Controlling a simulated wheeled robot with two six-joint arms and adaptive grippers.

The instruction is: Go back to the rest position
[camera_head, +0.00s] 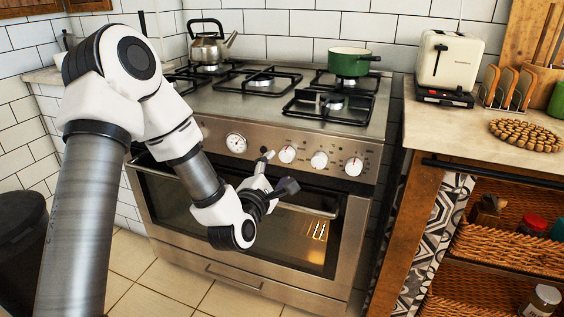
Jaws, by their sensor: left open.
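My left arm comes in from the left, its white and grey links bent down in front of the stove. My left gripper (279,171) is open and empty, with its dark fingertips near the stove's control panel and above the oven door handle. I cannot tell whether it touches the stove. My right gripper and right arm are out of view.
A stainless stove (215,268) has a kettle (208,48) and a green pot (349,62) on top. A toaster (449,60) and a cork trivet (526,135) sit on the right counter (425,134). Wicker baskets (505,244) fill the shelves below. A dark bin (22,245) stands left.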

